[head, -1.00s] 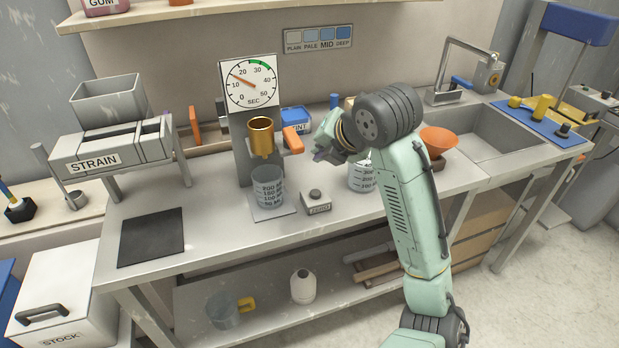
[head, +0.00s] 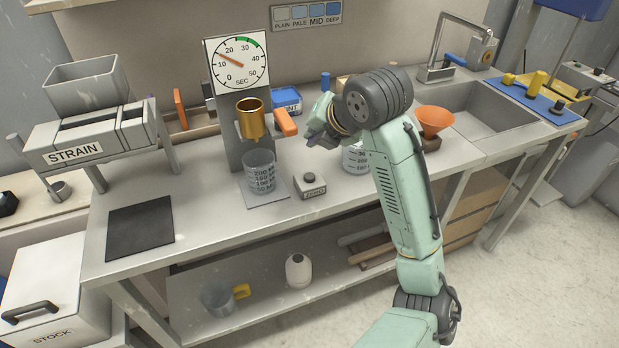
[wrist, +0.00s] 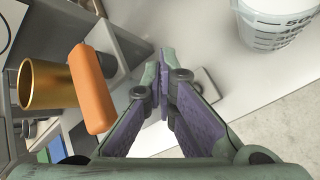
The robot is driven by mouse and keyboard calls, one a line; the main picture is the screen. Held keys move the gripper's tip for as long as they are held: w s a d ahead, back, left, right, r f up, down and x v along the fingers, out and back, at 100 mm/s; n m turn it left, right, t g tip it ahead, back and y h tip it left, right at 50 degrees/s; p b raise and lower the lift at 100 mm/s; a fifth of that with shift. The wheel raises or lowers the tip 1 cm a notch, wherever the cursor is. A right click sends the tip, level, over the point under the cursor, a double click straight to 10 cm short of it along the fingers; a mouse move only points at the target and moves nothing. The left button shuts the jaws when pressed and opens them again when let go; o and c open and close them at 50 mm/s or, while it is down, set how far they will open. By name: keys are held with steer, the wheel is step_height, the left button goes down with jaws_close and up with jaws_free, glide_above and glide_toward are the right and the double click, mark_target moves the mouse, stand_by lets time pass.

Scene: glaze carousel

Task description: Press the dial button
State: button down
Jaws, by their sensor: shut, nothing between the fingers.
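The dial (head: 238,63) is a white square face marked in seconds, with a red needle pointing up and left and a green band at its top. A small pale box (head: 314,189) labelled ZERO, with a dark round button (head: 309,179) on top, sits on the bench right of the dial stand. My gripper (head: 314,142) is above and behind this box, apart from it. In the wrist view my gripper (wrist: 163,58) has its fingertips together and empty. A pale box (wrist: 207,86) shows partly behind the fingers; its button is hidden there.
A brass cup (head: 250,121) with an orange handle (head: 285,123) hangs on the stand, close left of my gripper. A beaker (head: 260,172) stands under it. Another beaker (head: 355,160) is partly hidden by my arm. The bench front is clear around the dark mat (head: 140,229).

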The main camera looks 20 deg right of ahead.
steer(key=b, duration=0.3)
glide_above(313, 175)
step_height(313, 175, down, 6)
steer(key=shift+r, duration=0.15)
steer(key=shift+f+b, duration=0.55)
steer(key=shift+b, duration=0.15)
steer(key=shift+f, duration=0.1)
stand_by(0.4)
steer(key=shift+f+b, duration=0.3)
steer(key=shift+b, duration=0.25)
steer(key=shift+f+b, duration=0.5)
stand_by(0.5)
steer(key=shift+r, duration=0.2)
steer(key=shift+r+p, duration=0.5)
steer(key=shift+r, duration=0.2)
steer(key=shift+r, duration=0.1)
